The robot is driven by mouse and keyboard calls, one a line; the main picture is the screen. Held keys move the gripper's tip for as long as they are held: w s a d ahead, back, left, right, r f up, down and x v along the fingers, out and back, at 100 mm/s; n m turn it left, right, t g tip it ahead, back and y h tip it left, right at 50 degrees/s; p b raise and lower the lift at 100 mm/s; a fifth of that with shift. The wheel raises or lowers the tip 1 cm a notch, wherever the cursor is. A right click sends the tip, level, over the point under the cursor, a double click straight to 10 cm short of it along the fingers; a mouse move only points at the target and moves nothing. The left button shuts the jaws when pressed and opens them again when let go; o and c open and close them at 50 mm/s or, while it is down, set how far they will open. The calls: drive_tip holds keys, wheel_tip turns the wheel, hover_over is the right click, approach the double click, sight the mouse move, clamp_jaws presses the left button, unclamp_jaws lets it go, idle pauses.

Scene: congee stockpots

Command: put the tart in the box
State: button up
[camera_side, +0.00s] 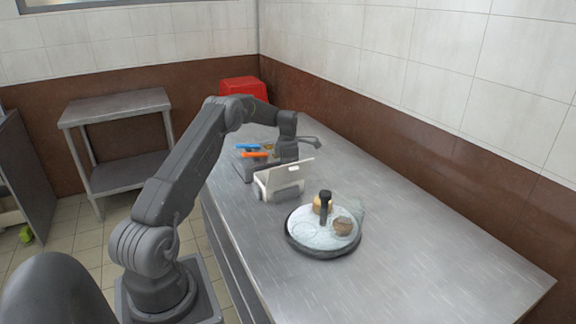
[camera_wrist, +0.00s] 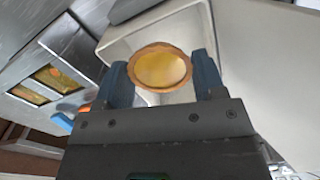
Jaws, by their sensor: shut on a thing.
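The tart (camera_wrist: 160,68) is round, with a golden-brown crust and a yellow filling. In the wrist view it sits between the two blue fingers of my gripper (camera_wrist: 160,80), which is shut on it. The white box (camera_side: 284,180) stands on the steel table with its lid raised. Its pale walls and inside also show behind the tart in the wrist view (camera_wrist: 235,45). The tart appears over or in front of the box opening; its height above the box is unclear. In the side view the raised lid hides my fingertips and the tart.
A round tray (camera_side: 318,250) with a black upright handle and brown pastries (camera_side: 343,226) stands in front of the box. The table's front right (camera_side: 440,270) is clear.

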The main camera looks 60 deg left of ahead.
drive_tip(key=shift+f, duration=0.2)
idle(0.5)
drive_tip(key=o, duration=1)
drive_tip(key=c, duration=0.3)
drive_tip(key=shift+r, duration=0.2)
drive_tip(key=shift+r, duration=2.35)
wheel_tip(320, 180, up, 7)
